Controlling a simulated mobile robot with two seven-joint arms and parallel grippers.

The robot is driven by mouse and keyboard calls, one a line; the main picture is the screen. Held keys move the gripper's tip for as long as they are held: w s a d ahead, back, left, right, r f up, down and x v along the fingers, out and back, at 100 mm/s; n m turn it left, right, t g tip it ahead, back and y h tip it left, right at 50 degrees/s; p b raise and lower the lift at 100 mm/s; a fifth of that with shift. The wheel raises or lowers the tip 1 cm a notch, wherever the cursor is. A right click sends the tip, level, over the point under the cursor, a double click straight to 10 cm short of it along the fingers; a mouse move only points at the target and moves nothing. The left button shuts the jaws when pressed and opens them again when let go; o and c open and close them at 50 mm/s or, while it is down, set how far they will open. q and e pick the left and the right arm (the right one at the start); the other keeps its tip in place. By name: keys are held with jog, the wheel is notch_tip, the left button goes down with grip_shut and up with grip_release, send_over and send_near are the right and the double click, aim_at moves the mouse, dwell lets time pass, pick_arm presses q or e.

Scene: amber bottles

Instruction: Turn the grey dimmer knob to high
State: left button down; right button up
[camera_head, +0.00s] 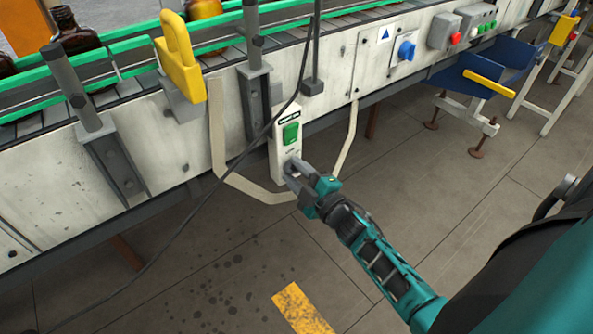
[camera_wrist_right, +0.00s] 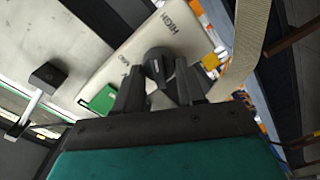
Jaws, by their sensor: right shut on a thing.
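The grey dimmer knob (camera_wrist_right: 157,62) sits on a narrow white control box (camera_head: 283,165), below a green switch (camera_head: 291,132). In the right wrist view the knob is dark and round, between the two fingers of my right gripper (camera_wrist_right: 160,88). My right gripper (camera_head: 294,172) is shut on the knob. In that view HIGH is printed on the box beyond the knob, and smaller lettering lies to its left. The fingers hide most of the knob in the head view. Where the knob points I cannot tell for sure. My left gripper is not in view.
The box hangs on the side of a conveyor (camera_head: 225,130) with green rails and amber bottles (camera_head: 75,35). A black cable (camera_head: 235,155) runs past the box's left side. A yellow handle (camera_head: 180,55) and a blue rotary switch (camera_head: 407,51) are nearby. The floor in front is open.

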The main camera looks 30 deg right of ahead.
dwell(0.4)
jog(key=o, duration=1)
jog(key=s, duration=0.8)
jog(key=s+d+p, duration=0.1)
jog(key=s, duration=0.3)
jog(key=shift+s, duration=0.4)
